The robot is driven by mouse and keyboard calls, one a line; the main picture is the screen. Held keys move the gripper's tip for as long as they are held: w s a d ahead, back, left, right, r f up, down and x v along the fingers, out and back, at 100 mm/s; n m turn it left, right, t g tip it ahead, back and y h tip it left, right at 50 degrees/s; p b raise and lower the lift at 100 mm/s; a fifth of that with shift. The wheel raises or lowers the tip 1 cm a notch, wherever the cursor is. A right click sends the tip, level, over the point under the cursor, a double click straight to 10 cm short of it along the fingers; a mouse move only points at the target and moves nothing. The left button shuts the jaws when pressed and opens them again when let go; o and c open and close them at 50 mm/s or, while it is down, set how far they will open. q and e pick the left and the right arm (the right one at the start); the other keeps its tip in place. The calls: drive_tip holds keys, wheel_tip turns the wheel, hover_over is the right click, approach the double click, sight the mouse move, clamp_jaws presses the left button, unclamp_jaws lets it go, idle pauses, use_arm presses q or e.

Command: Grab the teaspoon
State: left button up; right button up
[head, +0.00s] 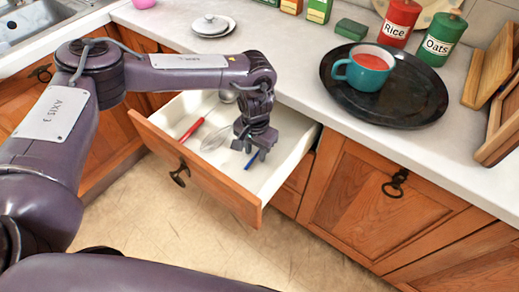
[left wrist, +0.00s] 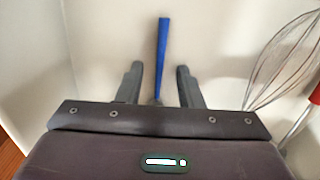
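A utensil with a blue handle (head: 252,162), possibly the teaspoon, lies in the open drawer. In the left wrist view its blue handle (left wrist: 162,45) points away from my gripper. A bit of metal shows at its near end; the rest is hidden under the gripper body, so I cannot tell its shape. My left gripper (head: 256,152) points down into the drawer above it. It is open, and its two fingers (left wrist: 157,82) stand apart on either side of the handle's line, with nothing visibly held. My right gripper is not in view.
The white drawer (head: 290,153) is pulled out. A whisk with a red handle (head: 191,130) lies left of the gripper, and a round metal thing (head: 228,96) lies at the back. On the counter, a black tray (head: 420,112) bears a teal mug (head: 366,70).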

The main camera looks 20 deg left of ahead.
use_arm(q)
clamp_jaws()
drive_tip(key=shift+r, duration=0.15)
idle(0.4)
